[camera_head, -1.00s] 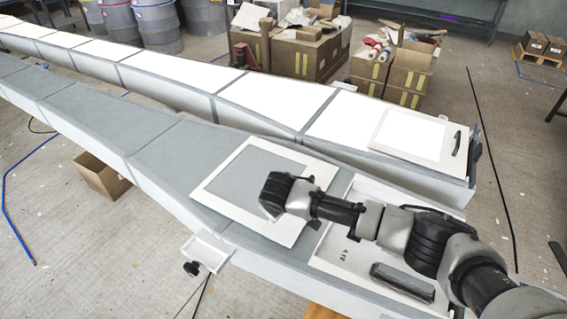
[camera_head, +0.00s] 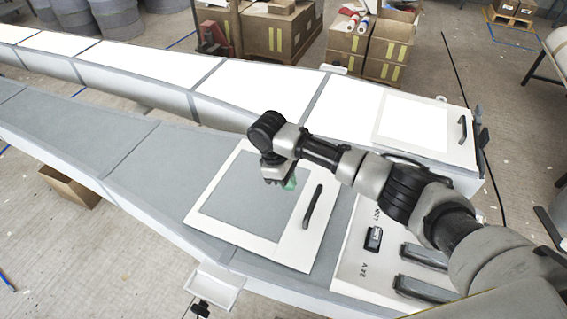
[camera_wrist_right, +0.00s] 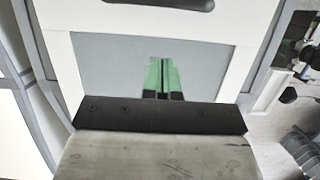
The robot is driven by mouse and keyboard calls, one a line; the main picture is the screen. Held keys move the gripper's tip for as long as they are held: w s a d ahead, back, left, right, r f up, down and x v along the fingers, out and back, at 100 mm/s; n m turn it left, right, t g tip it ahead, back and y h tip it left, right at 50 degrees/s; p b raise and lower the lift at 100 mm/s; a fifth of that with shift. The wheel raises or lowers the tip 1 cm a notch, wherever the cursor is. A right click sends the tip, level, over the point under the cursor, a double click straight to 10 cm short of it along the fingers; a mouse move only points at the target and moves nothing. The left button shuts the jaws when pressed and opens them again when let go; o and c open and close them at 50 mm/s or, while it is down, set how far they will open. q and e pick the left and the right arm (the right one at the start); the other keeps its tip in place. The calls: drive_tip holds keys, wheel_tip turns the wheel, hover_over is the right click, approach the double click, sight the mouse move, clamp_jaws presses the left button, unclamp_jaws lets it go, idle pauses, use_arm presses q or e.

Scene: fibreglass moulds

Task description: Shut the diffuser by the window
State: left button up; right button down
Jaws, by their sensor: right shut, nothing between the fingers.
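A framed panel with a white border and grey middle (camera_head: 240,200) lies flat on the near long box and has a dark bar handle (camera_head: 313,206) at its right side. A second framed panel with a bright white middle (camera_head: 412,120) lies on the far long box, with a dark handle (camera_head: 463,129). I cannot tell which is the diffuser by the window; no window shows. My right gripper (camera_head: 290,183) is shut and empty over the near panel's grey middle, left of the handle. In the wrist view its green fingers (camera_wrist_right: 163,78) point toward the panel; the handle (camera_wrist_right: 160,4) is cut by the top edge.
Right of the near panel, a white recess (camera_head: 360,265) holds a small switch (camera_head: 374,239) and dark bars (camera_head: 425,288). A small white bracket (camera_head: 215,288) sticks out from the near box. Cardboard boxes (camera_head: 280,30) stand behind.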

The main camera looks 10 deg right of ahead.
sight(303, 206)
drive_tip(key=shift+x, duration=0.95)
drive_tip(key=d+p, duration=0.1)
drive_tip(key=s+d+f+p, duration=0.1)
drive_tip(key=d+p, duration=0.1)
drive_tip(key=shift+s, duration=0.1)
drive_tip(key=shift+s+d+f, duration=0.15)
drive_tip(key=shift+s, duration=0.1)
drive_tip(key=shift+s+d, duration=0.1)
drive_tip(key=shift+s, duration=0.05)
drive_tip(key=shift+f, duration=0.15)
use_arm(q)
drive_tip(key=w+r, duration=0.1)
drive_tip(key=r, duration=0.1)
drive_tip(key=w+a+r, duration=0.1)
drive_tip(key=shift+w+r, duration=0.2)
drive_tip(key=shift+r, duration=0.15)
drive_tip(key=shift+f, duration=0.1)
